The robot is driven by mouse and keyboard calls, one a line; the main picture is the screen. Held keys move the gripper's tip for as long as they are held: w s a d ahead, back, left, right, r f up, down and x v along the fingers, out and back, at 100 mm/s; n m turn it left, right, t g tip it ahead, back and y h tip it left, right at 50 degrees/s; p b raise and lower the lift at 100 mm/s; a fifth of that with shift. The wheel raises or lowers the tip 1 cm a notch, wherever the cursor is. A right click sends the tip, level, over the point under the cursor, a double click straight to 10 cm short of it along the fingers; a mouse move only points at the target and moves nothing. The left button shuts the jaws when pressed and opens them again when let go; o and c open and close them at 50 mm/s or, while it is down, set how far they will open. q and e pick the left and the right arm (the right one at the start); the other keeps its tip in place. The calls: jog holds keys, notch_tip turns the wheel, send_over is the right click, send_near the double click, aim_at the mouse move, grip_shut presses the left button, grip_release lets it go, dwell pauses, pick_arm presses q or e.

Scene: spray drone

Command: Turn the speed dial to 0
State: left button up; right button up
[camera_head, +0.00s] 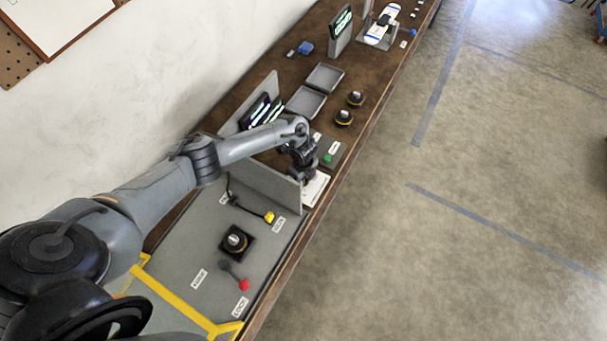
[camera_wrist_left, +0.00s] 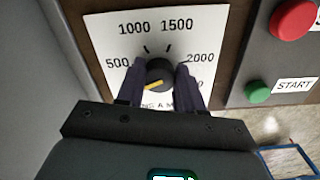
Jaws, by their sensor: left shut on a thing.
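The speed dial (camera_wrist_left: 160,72) is a black round knob with a yellow pointer on a white scale plate (camera_wrist_left: 107,27). The scale reads 500, 1000, 1500 and 2000, with part of another label at the right. The pointer points left and slightly down, below the 500 mark. No 0 label can be read; my gripper covers the lower plate. My left gripper (camera_head: 300,174) is shut on the dial, one finger on each side. In the head view the plate (camera_head: 316,188) shows partly beside my gripper, and the dial is hidden. My right gripper is not in view.
A grey upright panel (camera_head: 270,184) stands just left of my gripper. A control box with a red button (camera_wrist_left: 294,18) and green START button (camera_wrist_left: 258,91) is beside the plate. Levers with yellow (camera_head: 269,217) and red (camera_head: 243,285) knobs and a black rotary switch (camera_head: 236,242) lie nearer.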

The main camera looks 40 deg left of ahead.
pick_arm(q)
jog(key=shift+s+n+p, duration=0.1)
jog(key=shift+n+p, duration=0.55)
jog(key=shift+n, duration=0.55)
jog(key=o, duration=1)
jog(key=shift+o, duration=0.2)
jog(key=shift+r, duration=0.1)
notch_tip(320, 180, up, 11)
jog(key=p, duration=0.2)
